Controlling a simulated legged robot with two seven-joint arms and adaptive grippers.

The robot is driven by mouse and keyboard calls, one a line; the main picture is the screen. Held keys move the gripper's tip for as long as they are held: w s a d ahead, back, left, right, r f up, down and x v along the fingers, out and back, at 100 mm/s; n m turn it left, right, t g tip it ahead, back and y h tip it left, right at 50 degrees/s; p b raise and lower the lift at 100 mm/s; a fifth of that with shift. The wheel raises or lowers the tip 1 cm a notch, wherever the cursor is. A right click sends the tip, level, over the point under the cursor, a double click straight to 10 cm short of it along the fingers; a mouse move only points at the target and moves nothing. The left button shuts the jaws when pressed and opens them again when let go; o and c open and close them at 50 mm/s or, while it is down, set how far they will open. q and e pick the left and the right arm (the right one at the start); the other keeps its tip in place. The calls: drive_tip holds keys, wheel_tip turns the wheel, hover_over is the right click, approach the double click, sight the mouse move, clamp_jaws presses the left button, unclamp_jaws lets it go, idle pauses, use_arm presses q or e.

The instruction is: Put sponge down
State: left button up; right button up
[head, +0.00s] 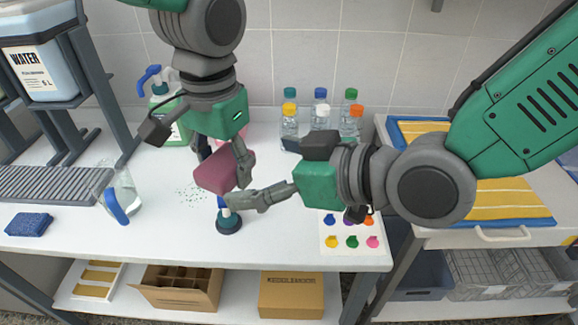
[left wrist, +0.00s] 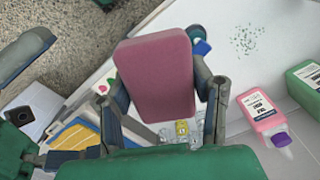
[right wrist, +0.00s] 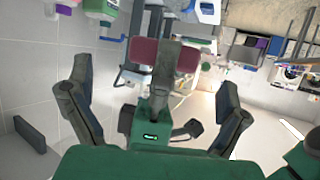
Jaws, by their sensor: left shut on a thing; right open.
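My left gripper (head: 225,160) is shut on a dark pink sponge (head: 214,173) and holds it over the white table. The sponge also shows large between the fingers in the left wrist view (left wrist: 155,72). My right gripper (head: 240,198) is open and empty, just right of the sponge and pointing left. In the right wrist view its fingers are spread, with the sponge (right wrist: 145,50) and left gripper beyond them. A blue sponge (head: 28,224) lies at the table's front left.
A small dark-based item (head: 229,222) stands below the held sponge. Green specks (head: 188,197) lie left of it. Bottles with coloured caps (head: 321,115) stand at the back. A sheet with coloured spots (head: 345,238) lies front right.

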sight(229, 168)
use_arm(q)
drive_tip(key=shift+a, duration=0.15)
use_arm(e)
drive_tip(key=x, duration=0.7)
drive_tip(key=shift+a, duration=0.1)
drive_tip(key=c, duration=1.1)
use_arm(q)
drive_tip(key=o, duration=1.1)
use_arm(e)
drive_tip(key=shift+w, duration=0.1)
use_arm(q)
drive_tip(key=o, duration=0.3)
use_arm(e)
drive_tip(key=shift+c, duration=0.7)
